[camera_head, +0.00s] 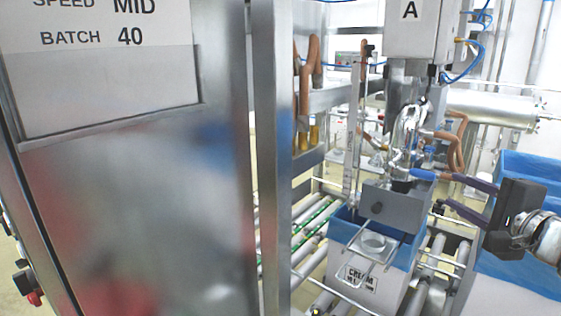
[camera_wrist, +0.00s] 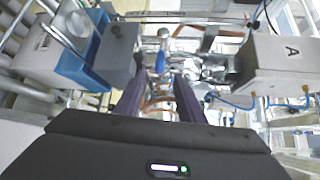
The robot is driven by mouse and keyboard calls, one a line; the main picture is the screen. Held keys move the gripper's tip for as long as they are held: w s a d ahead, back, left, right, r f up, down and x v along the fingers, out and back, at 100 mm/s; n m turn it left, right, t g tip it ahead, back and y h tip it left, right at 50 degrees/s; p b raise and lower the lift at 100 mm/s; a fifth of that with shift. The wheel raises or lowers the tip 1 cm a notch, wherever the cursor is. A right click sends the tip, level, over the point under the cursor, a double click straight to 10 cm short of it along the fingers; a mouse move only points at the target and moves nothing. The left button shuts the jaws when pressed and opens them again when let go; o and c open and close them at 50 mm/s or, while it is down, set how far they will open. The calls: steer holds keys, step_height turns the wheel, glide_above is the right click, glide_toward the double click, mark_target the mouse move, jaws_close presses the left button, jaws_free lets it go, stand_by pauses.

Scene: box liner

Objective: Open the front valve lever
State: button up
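A valve lever with a blue grip (camera_head: 424,174) sticks out to the right from the shiny metal valve pipework (camera_head: 405,135) below the box marked A. My gripper (camera_head: 445,188) is open, with its two dark fingers coming in from the right close to the lever. In the wrist view the blue lever grip (camera_wrist: 160,57) shows just ahead of the fingertips, roughly between them. The open gripper (camera_wrist: 159,82) also shows there, with no object clearly held. I cannot tell whether a finger touches the lever.
A grey box marked A (camera_head: 420,35) hangs above the valve. A blue-lined carton (camera_head: 370,265) sits below on rollers. Another blue-lined box (camera_head: 520,240) stands at the right. A large metal cabinet (camera_head: 140,215) blocks the left side. Copper-coloured pipes and blue hoses run near the valve.

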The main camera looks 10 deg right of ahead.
mark_target(427, 176)
steer(key=w, duration=0.4)
steer(key=w+f, duration=0.1)
steer(key=w, duration=0.4)
steer(key=w+d+f, duration=0.1)
steer(key=w, duration=0.3)
steer(key=shift+w, duration=0.4)
steer(key=shift+c, duration=0.6)
jaws_close()
